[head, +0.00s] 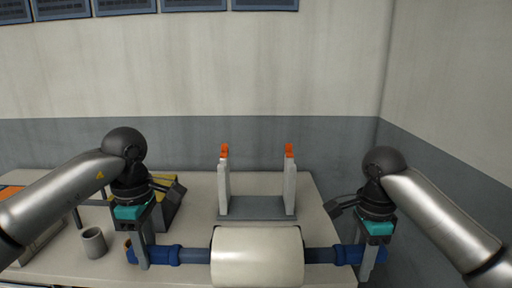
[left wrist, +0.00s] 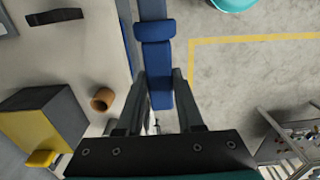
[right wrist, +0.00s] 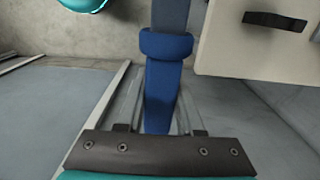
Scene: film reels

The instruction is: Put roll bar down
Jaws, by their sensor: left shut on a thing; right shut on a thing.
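The roll bar is a dark blue bar with blue end grips, running through a wide white roll (head: 257,256). It lies level across the front of the head view. My left gripper (head: 146,258) is shut on its left blue grip, which also shows between the fingers in the left wrist view (left wrist: 159,85). My right gripper (head: 370,258) is shut on its right blue grip, also seen in the right wrist view (right wrist: 162,95). A stand with two white uprights (head: 223,190), orange tips and a grey base (head: 257,208) stands behind the roll, apart from it.
The pale table (head: 190,215) carries a small grey-brown cup (head: 93,243) at the left. A yellow and dark grey block (head: 168,205) stands behind my left gripper. A wall closes the right side. The table around the stand is clear.

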